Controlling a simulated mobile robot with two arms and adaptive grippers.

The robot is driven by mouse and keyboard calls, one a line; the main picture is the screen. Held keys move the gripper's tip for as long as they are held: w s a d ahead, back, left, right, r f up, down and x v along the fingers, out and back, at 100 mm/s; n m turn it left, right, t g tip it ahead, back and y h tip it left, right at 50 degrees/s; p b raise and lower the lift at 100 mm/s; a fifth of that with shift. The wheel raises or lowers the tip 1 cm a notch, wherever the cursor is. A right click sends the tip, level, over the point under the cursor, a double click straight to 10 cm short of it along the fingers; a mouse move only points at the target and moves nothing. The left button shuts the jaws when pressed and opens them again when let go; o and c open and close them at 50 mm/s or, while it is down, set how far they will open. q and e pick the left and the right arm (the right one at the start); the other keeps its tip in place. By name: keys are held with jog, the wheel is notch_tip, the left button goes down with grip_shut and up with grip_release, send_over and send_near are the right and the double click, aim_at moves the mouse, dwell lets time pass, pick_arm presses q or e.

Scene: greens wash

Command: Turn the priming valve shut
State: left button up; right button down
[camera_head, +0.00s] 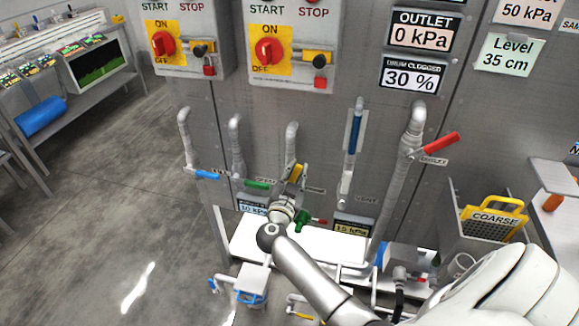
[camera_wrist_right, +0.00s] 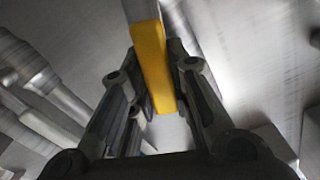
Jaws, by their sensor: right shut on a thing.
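A valve with a yellow lever handle (camera_head: 296,173) sits at the lower end of a grey vertical pipe (camera_head: 291,140) on the metal panel. The small label beside it is too small to read, so I cannot confirm its name. My right gripper (camera_head: 291,187) is at this handle, its arm reaching up from the bottom. In the right wrist view the yellow handle (camera_wrist_right: 153,65) lies between the two dark fingers of my right gripper (camera_wrist_right: 160,92), which is shut on it. The gripper hides the valve body. My left gripper is not in view.
Blue (camera_head: 206,174) and green (camera_head: 257,184) levers are close on the left. A blue lever (camera_head: 355,132) and a red lever (camera_head: 440,144) are on pipes to the right. A green valve (camera_head: 302,221) is just below my gripper.

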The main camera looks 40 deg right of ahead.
jog(key=s+d+f+m+b, duration=0.3)
jog(key=f+m, duration=0.5)
jog(key=m, duration=0.6)
jog(key=shift+s+d+f+b, duration=0.25)
jog(key=shift+s+b, duration=0.45)
jog(key=shift+b, duration=0.65)
jog(key=c, duration=1.4)
grip_release()
jog(key=shift+o, duration=0.4)
jog(key=shift+r, duration=0.1)
